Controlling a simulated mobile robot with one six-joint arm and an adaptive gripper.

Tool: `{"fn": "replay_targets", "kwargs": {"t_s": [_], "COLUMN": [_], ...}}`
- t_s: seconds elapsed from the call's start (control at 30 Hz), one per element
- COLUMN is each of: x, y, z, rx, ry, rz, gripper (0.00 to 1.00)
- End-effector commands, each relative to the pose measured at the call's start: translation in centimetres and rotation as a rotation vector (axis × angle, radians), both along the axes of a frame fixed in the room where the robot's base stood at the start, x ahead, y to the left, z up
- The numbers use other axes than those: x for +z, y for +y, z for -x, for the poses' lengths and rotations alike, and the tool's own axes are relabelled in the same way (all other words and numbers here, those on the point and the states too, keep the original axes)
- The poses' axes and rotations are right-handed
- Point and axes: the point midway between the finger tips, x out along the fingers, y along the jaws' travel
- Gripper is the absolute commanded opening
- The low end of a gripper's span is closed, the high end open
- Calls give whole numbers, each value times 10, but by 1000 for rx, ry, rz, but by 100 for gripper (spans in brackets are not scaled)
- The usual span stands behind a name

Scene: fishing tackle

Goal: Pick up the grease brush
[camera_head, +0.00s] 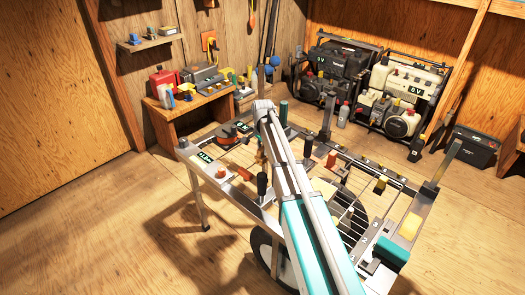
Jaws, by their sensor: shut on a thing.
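My arm reaches up from the bottom of the head view over a metal-framed table (232,197). Its far end is a grey block above the table's back part. I cannot make out the grease brush for sure in this view.
A wooden bench (178,120) with a red can and small tools stands at back left. Two generators (338,72) (408,88) stand along the back wall. A black case (474,146) is at right. The floor at left is clear.

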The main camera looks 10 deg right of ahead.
Motion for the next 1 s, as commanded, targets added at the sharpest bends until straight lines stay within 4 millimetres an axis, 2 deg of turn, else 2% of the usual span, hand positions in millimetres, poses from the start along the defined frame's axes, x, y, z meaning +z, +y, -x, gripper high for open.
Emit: {"fn": "replay_targets", "kwargs": {"t_s": [0.4, 0.93, 1.0], "x": [33, 95, 101], "y": [0, -2, -3], "z": [0, 54, 73], "rx": [0, -1, -1], "ry": [0, 0, 0], "rz": [0, 0, 0], "gripper": [0, 0, 0]}}
